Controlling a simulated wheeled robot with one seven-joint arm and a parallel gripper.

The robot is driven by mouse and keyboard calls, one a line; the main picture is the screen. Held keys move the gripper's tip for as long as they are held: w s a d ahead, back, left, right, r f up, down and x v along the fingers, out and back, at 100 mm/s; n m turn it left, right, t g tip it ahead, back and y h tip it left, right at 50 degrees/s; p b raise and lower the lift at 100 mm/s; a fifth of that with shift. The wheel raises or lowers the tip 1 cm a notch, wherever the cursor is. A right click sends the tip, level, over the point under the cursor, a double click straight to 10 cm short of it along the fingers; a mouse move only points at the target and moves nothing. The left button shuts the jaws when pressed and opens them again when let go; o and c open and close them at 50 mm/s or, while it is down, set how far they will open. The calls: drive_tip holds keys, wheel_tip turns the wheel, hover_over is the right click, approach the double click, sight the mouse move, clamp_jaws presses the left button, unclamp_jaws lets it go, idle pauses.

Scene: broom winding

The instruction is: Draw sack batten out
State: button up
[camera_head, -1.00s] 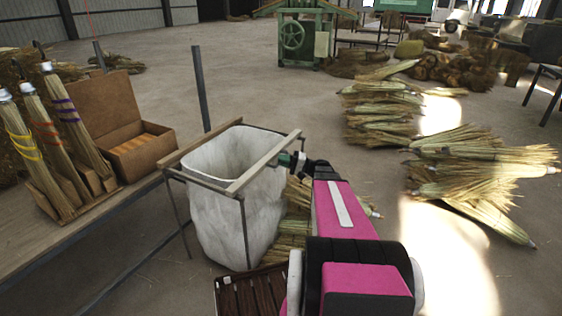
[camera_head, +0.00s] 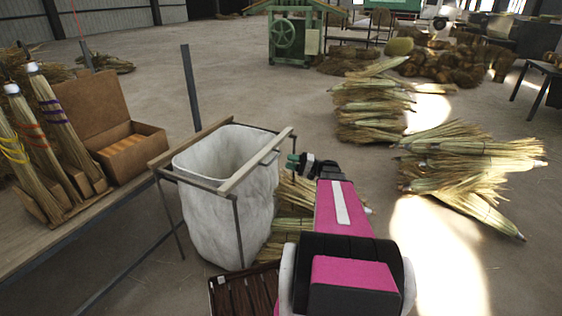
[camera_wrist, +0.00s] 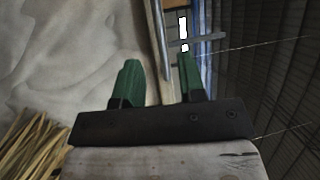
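The white sack (camera_head: 205,215) hangs open in a thin metal frame. A pale wooden batten (camera_head: 240,173) runs along its right rim, and a darker one (camera_head: 190,143) along its left. A small pale piece (camera_head: 269,158) shows on the right batten's outer side. My gripper (camera_head: 292,161) is just right of that batten, with a small gap between them. In the wrist view my gripper (camera_wrist: 158,60) has its green fingers apart and nothing clamped. A batten edge (camera_wrist: 152,35) shows beyond the gap between them, with the sack (camera_wrist: 60,60) at left.
A bench (camera_head: 75,232) at left holds brooms (camera_head: 62,120) and an open cardboard box (camera_head: 135,150). A dark slatted crate (camera_head: 240,292) and straw bundles (camera_head: 293,205) lie near the sack. More bundles (camera_head: 465,165) lie at right. Some bare floor lies between.

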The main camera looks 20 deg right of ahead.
drive_tip(key=shift+v, duration=1.7)
drive_tip(key=s+a+f+n+g+h, duration=0.1)
drive_tip(key=s+a+f+g+h, duration=0.2)
drive_tip(key=s+a+h, duration=0.4)
drive_tip(key=s+a+f+n+g+h, duration=0.2)
drive_tip(key=s+a+f+g+h, duration=0.2)
drive_tip(key=s+a+h, duration=0.4)
drive_tip(key=a+h, duration=0.3)
drive_tip(key=a, duration=0.3)
drive_tip(key=shift+s+a+f+n+h, duration=0.15)
drive_tip(key=shift+s+f+n+h, duration=0.1)
drive_tip(key=shift+f+n+h, duration=0.1)
drive_tip(key=shift+s, duration=0.1)
